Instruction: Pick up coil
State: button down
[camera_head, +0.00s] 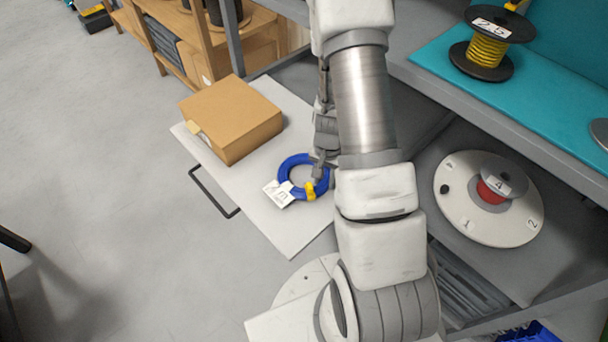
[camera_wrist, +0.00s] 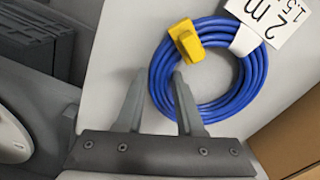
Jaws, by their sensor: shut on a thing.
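The coil (camera_head: 284,173) is a ring of blue cable on a pale pulled-out board (camera_head: 296,235). A yellow clip (camera_head: 310,191) and a white tag (camera_head: 278,193) are on it. In the wrist view the coil (camera_wrist: 243,98) fills the upper right, with its clip (camera_wrist: 186,42) close to my fingertips. My gripper (camera_wrist: 159,77) is shut on the coil, its fingers on either side of the ring's near-left part. In the head view my gripper (camera_head: 320,172) is at the ring's right side, partly hidden by my arm. I cannot tell whether the coil is off the board.
A cardboard box (camera_head: 232,118) stands on the board behind the coil. A black handle (camera_head: 212,192) sticks out at the board's left edge.

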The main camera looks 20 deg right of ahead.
dwell(0.3)
notch_tip(320, 180, up, 10)
jog(key=p, duration=0.3)
dwell(0.4)
